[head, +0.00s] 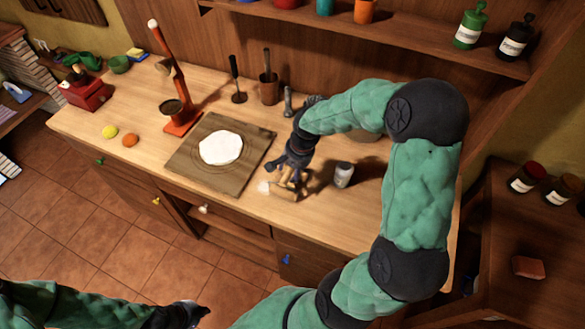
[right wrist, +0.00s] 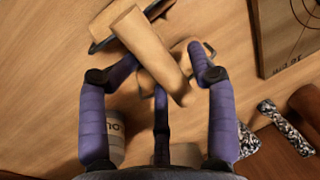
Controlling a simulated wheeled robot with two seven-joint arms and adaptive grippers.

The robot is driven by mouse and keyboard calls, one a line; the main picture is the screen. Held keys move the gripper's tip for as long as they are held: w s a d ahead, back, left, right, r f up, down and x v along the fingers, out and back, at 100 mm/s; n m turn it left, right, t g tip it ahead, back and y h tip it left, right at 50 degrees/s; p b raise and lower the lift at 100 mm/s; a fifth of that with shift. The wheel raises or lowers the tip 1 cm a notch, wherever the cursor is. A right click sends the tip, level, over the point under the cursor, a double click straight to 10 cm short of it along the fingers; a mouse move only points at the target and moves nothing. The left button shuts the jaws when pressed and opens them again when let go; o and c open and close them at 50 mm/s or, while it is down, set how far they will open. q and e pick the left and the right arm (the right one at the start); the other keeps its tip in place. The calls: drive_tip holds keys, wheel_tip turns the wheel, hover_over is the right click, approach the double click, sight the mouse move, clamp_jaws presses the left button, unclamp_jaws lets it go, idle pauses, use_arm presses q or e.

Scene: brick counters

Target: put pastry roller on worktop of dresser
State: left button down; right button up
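The wooden pastry roller (head: 284,191) is at the front edge of the light wooden worktop of the dresser (head: 330,217), just right of the dough board. In the right wrist view, the roller (right wrist: 148,48) shows as a pale wooden cylinder with a crosswise wooden part and a dark frame. My right gripper (head: 290,172) is low over it. In the right wrist view, its purple fingers (right wrist: 162,65) are spread on both sides of the wooden parts; contact is unclear. My left gripper (head: 185,314) is at the bottom edge, away from the dresser; its fingers are unclear.
A board (head: 190,181) with white dough (head: 221,148) lies left of my right gripper. A small labelled jar (head: 343,174) stands just right of it. A red stand (head: 183,118) and a mortar (head: 268,90) are further back. A shelf (head: 430,48) overhangs the rear.

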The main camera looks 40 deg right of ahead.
sight(300, 177)
drive_tip(key=shift+s+f, duration=0.1)
drive_tip(key=shift+f, duration=0.05)
idle(0.3)
drive_tip(key=shift+d+r, duration=0.1)
drive_tip(key=shift+r, duration=0.25)
wheel_tip(300, 177, up, 13)
drive_tip(key=s+d+p, duration=0.1)
drive_tip(key=s+p, duration=0.1)
drive_tip(key=p, duration=0.1)
drive_tip(key=shift+f, duration=0.2)
